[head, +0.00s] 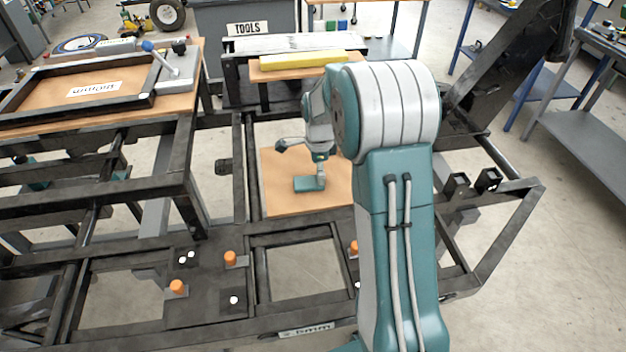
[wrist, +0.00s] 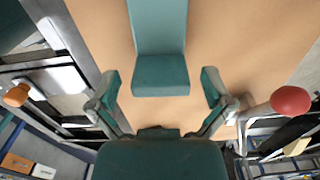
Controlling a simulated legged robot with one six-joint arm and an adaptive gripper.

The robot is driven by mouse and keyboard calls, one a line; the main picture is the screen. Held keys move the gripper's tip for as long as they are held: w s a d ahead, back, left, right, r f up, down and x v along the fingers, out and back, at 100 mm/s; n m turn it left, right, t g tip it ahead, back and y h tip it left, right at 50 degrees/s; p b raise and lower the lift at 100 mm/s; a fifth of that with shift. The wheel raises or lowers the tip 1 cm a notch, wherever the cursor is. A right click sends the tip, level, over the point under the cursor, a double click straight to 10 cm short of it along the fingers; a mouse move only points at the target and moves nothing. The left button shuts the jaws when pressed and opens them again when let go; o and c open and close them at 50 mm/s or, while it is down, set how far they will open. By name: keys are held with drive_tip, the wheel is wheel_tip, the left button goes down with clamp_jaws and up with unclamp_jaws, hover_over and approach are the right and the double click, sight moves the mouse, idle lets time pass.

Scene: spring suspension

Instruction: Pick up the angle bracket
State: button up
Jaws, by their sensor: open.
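The angle bracket (head: 308,184) is teal and L-shaped. It rests on a tan wooden board (head: 280,206), with one flat leg on the board and the other rising at its right end. In the wrist view the bracket (wrist: 160,76) shows two teal faces meeting at a fold. My gripper (head: 308,152) is just above the bracket in the head view, partly hidden by my own arm. In the wrist view my gripper (wrist: 160,84) is open, with one finger on each side of the bracket's near end and a visible gap at both sides.
Dark metal frame beams (head: 240,180) surround the board. Orange knobs (head: 230,258) stand in front of it. A workbench (head: 190,120) with a framed panel is at the left. A yellow block (head: 300,60) lies behind. The wrist view shows a red ball knob (wrist: 290,100) at right.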

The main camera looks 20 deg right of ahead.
drive_tip(key=shift+w+f, duration=0.1)
drive_tip(key=shift+f, duration=1.35)
drive_tip(key=c, duration=1.2)
